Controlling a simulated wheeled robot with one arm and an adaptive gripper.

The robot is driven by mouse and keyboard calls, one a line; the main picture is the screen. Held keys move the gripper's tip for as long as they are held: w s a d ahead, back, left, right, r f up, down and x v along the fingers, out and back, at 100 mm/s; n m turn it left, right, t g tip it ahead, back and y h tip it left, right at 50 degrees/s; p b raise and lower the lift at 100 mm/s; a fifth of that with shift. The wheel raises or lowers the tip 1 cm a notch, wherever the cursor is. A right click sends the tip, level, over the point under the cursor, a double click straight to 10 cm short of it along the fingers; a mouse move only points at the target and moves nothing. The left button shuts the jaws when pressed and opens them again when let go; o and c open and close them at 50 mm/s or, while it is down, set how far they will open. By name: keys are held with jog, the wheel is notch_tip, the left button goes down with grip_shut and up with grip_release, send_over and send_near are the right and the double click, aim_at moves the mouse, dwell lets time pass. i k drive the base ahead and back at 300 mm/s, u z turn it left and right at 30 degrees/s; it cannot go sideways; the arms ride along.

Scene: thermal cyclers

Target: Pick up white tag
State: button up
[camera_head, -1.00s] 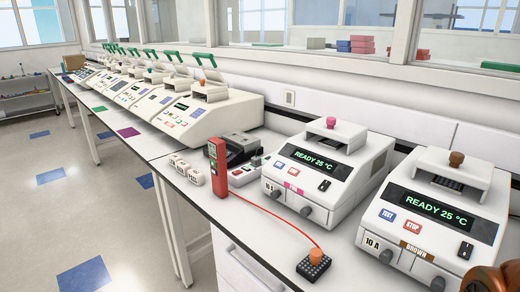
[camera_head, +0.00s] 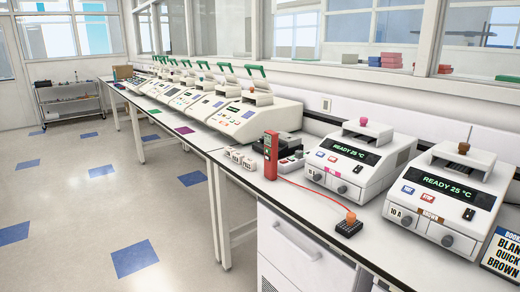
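Three small white blocks with dark lettering (camera_head: 241,159) stand in a row near the front edge of the bench, left of an upright red handheld device (camera_head: 271,157). They may be the white tags, but the lettering is too small to read surely. No other loose white tag is clear to me. My gripper is not in view.
A red cord runs from the device to a dark block with an orange knob (camera_head: 349,224). Two white thermal cyclers (camera_head: 361,158) read READY 25 °C. A booking sign (camera_head: 503,252) is at the lower right. Open floor (camera_head: 100,215) lies left of the bench.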

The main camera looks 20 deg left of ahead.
aim_at(229, 151)
jog(key=u, duration=1)
jog(key=i, duration=0.5)
jog(key=z, duration=0.85)
jog(key=k, duration=0.9)
jog(key=u, duration=0.8)
jog(key=i, duration=0.5)
